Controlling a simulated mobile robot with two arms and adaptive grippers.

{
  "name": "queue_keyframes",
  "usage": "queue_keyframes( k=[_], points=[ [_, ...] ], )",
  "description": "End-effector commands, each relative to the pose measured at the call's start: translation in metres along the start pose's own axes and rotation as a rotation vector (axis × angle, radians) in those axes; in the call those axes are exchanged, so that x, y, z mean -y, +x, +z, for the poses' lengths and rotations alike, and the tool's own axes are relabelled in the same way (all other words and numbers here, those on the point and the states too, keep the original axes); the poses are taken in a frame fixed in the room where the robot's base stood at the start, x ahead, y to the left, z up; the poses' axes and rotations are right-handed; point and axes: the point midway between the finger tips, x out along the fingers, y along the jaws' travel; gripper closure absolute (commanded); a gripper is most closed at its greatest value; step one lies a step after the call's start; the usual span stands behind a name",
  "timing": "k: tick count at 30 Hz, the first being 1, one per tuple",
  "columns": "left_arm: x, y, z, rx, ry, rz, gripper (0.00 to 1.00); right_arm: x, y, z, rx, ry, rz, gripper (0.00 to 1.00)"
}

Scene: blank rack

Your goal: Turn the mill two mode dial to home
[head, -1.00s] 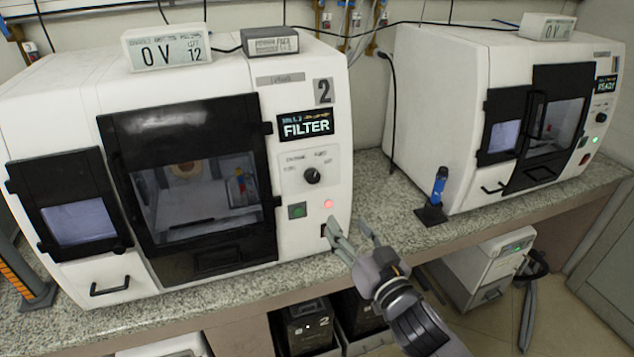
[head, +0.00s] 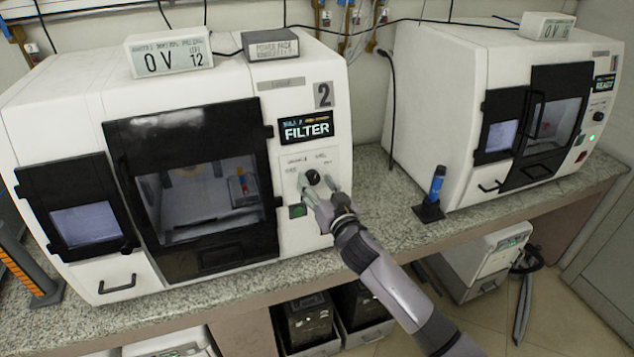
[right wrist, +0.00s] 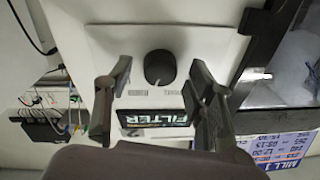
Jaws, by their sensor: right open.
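Mill two (head: 230,82) is the white machine at left, marked with a 2. Its display (head: 306,129) reads FILTER. Its black mode dial (head: 312,177) sits on the front panel below the display; it also shows in the right wrist view (right wrist: 159,68). My right gripper (head: 319,184) is open in front of the panel, its fingers on either side of the dial. In the right wrist view the fingers (right wrist: 158,85) are spread with the dial between them and gaps on both sides. My left gripper is not in view.
A green button (head: 297,211) is just below the dial, close to my gripper. A second white mill (head: 440,110) stands at right, its display reading READY. A blue tool in a black stand (head: 437,188) is on the speckled counter (head: 385,222) between them.

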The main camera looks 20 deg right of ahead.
Motion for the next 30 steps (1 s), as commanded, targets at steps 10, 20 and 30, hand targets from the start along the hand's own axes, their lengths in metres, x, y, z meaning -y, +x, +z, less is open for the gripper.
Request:
queue_keyframes(
  k=[10, 20, 30],
  points=[
    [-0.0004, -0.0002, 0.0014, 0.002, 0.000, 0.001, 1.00, 0.0004, 0.0016, 0.0004, 0.000, 0.000, -0.001, 0.54],
    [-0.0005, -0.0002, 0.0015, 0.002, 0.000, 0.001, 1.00, 0.0003, 0.0014, 0.0004, 0.000, 0.000, -0.001, 0.76],
    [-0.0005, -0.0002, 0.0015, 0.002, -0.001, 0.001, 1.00, 0.0004, 0.0014, 0.0004, 0.000, 0.000, -0.001, 0.98]
  ],
)
